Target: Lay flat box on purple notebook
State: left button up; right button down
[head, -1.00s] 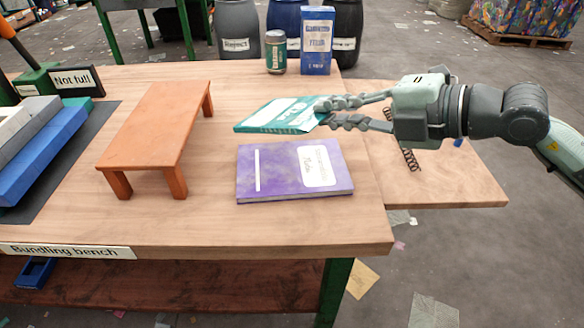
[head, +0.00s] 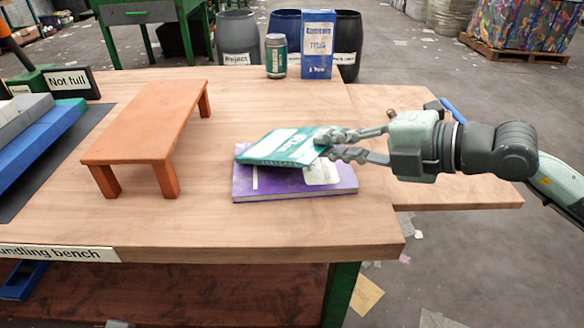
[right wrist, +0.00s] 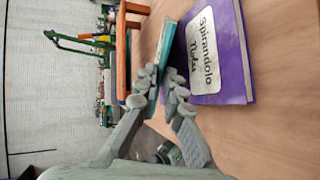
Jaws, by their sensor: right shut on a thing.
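The flat box (head: 283,147) is teal with a pale label. My right gripper (head: 325,145) is shut on its right edge, coming in from the right. In the head view the box overlaps the back part of the purple notebook (head: 300,189), which lies flat on the bench and shows its front edge and part of its white label. The right wrist view shows the box (right wrist: 166,50) edge-on between the fingers, with the notebook (right wrist: 222,60) beside it. I cannot tell whether box and notebook touch. My left gripper is not in view.
An orange small table (head: 150,125) stands left of the notebook. A green can (head: 276,56) and a blue-and-white carton (head: 318,45) stand at the bench's back edge. Blue and grey blocks (head: 40,145) lie at far left. Bench right of the small table and in front of the notebook is clear.

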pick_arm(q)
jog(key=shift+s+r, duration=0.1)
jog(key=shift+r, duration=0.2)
pick_arm(e)
jog(key=shift+f, duration=0.1)
jog(key=c, duration=1.8)
grip_release()
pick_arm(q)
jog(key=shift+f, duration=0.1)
pick_arm(e)
jog(key=shift+d, duration=0.1)
